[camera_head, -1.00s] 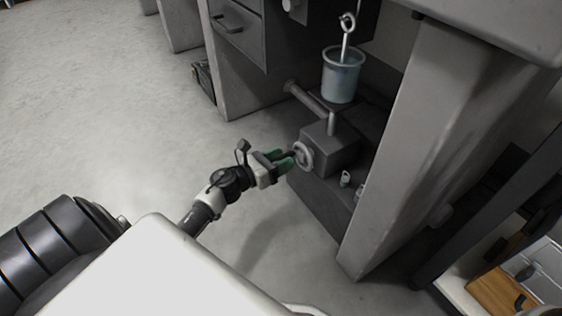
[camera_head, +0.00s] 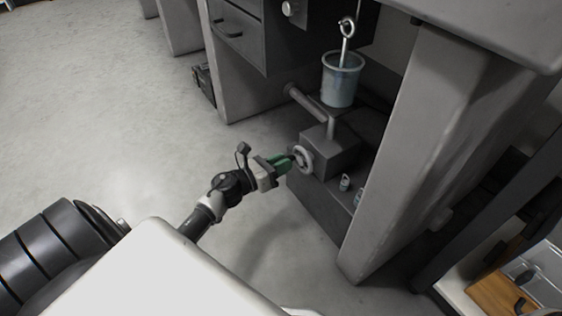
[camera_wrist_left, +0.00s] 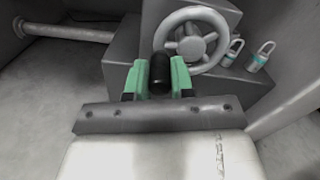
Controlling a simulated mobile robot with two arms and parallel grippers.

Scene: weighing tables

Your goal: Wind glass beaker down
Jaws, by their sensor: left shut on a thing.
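A glass beaker (camera_head: 341,84) with a hook and rod hanging in it stands on a small platform above a grey gear box (camera_head: 333,152). A pale handwheel (camera_head: 304,158) is on the box's near side. It also shows in the left wrist view (camera_wrist_left: 218,38). My left gripper (camera_head: 286,163), with green fingers, is at the wheel's left edge. In the left wrist view its fingers (camera_wrist_left: 160,75) are shut on the wheel's black handle (camera_wrist_left: 160,70). My right gripper is not in view.
Two small hooked weights (camera_wrist_left: 232,52) (camera_wrist_left: 262,56) stand beside the box. A thick grey table leg (camera_head: 410,150) rises to the right. A drawer cabinet (camera_head: 240,35) is at the back left. The floor on the left is clear.

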